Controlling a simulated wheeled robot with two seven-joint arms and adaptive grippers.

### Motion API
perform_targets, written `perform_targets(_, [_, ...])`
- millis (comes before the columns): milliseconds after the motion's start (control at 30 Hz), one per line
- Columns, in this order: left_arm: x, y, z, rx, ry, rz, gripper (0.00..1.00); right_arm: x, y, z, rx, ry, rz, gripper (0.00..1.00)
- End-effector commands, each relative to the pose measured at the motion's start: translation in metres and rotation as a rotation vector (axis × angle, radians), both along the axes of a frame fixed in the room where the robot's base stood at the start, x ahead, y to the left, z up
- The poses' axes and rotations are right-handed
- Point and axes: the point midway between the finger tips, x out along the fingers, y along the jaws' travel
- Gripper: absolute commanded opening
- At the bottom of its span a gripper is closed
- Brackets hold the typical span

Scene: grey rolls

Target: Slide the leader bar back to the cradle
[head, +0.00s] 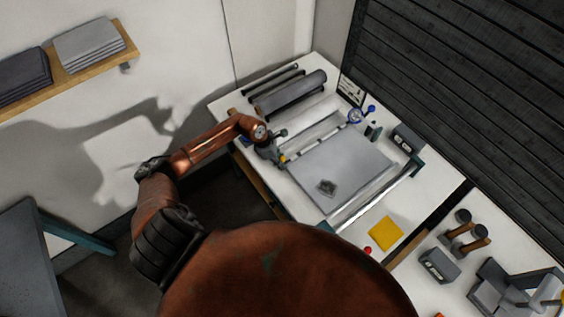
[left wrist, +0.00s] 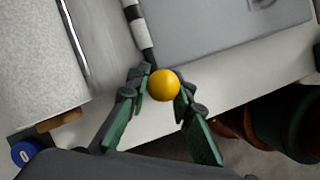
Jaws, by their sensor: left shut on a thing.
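The leader bar (head: 318,140) is a thin rod with black and white bands along the edge of a flat grey sheet (head: 345,165). In the left wrist view the banded bar (left wrist: 142,28) ends in a yellow ball knob (left wrist: 164,85). My left gripper (head: 278,156) is at the bar's near left end. In the left wrist view its green-padded fingers (left wrist: 163,92) are shut on the yellow knob, one on each side. I cannot tell which part is the cradle. My right gripper is not in view.
A rail (head: 375,199) with teal ends crosses the table's front side. A dark patterned object (head: 326,187) rests on the sheet. A yellow square (head: 385,233) lies to the right.

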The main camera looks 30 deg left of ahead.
Motion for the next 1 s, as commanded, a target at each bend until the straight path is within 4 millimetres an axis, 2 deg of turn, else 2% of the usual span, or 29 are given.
perform_targets(133, [0.001, 0.005, -0.003, 0.002, 0.003, 0.001, 0.0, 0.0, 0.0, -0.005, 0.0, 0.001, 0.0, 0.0])
perform_targets(433, [0.015, 0.04, -0.005, 0.003, 0.004, 0.001, 0.0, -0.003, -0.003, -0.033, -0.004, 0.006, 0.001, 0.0])
perform_targets(800, [0.016, 0.045, -0.002, 0.004, 0.003, 0.002, 0.0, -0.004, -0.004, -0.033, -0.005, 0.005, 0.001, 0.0])
perform_targets(833, [0.016, 0.045, -0.002, 0.005, 0.003, 0.002, 0.22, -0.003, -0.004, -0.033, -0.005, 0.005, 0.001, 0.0])
perform_targets(1000, [0.017, 0.045, -0.002, 0.005, 0.002, 0.003, 0.34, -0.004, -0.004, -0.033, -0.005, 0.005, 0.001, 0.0])
